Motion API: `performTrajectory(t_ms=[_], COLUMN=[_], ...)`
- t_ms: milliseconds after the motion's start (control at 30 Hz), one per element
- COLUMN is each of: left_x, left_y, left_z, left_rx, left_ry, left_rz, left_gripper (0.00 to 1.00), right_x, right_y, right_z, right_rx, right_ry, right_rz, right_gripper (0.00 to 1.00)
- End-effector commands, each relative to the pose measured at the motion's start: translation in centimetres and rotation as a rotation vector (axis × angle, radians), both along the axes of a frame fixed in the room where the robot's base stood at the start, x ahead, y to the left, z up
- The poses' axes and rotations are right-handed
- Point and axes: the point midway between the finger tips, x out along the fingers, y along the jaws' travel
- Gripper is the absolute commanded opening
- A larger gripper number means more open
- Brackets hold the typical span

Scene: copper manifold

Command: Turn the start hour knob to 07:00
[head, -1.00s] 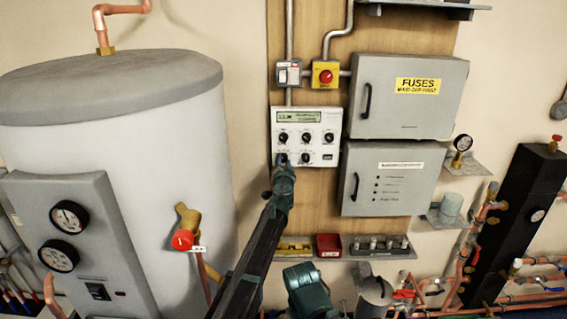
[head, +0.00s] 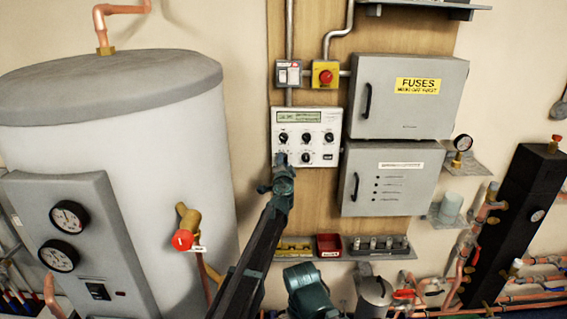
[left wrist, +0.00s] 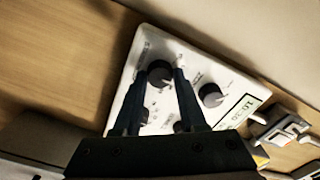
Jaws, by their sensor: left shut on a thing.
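The white control panel (head: 318,160) is on the wooden board, with a lit display (head: 299,117) along its top and black knobs in two rows. My left gripper (head: 281,158) reaches up to the lower left knob and covers it in the head view. In the left wrist view my left gripper (left wrist: 168,72) has its two dark fingers on either side of that black knob (left wrist: 160,74), shut on it. Another knob (left wrist: 210,95) is beside it, nearer the display (left wrist: 240,110). The fingers partly hide other knobs. The knob labels and display digits are too small to read surely.
Grey fuse box (head: 430,115) and a second grey box (head: 405,185) are right of the panel. A red button (head: 326,77) and a switch (head: 289,75) are above it. A grey tank (head: 150,150) stands left.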

Motion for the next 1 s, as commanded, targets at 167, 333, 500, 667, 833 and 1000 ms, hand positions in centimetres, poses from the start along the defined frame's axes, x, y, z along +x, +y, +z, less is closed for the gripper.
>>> performTrajectory(t_ms=[167, 333, 500, 667, 833, 1000], left_x=[-0.1, 0.0, 0.0, -0.2, -1.3, -3.9], left_y=[-0.1, 0.0, 0.0, 0.0, 0.0, 0.0], left_z=[0.0, 0.0, 0.0, 0.0, 0.0, 0.0], left_rx=[-0.001, -0.002, -0.002, -0.002, -0.002, -0.002], left_ry=[0.0, 0.0, 0.0, 0.0, 0.0, 0.0], left_rz=[-0.001, -0.001, 0.0, 0.0, 0.0, -0.001], left_gripper=[0.44, 0.71, 0.71, 0.71, 0.71, 0.71], right_x=[0.0, 0.0, 0.0, 0.0, 0.0, 0.0], right_y=[0.0, 0.0, 0.0, 0.0, 0.0, 0.0], right_z=[0.0, 0.0, 0.0, 0.0, 0.0, 0.0], right_rx=[0.0, 0.0, 0.0, 0.0, 0.0, 0.0], right_ry=[0.0, 0.0, 0.0, 0.0, 0.0, 0.0], right_rz=[0.0, 0.0, 0.0, 0.0, 0.0, 0.0], right_gripper=[0.5, 0.5, 0.5, 0.5, 0.5, 0.5])
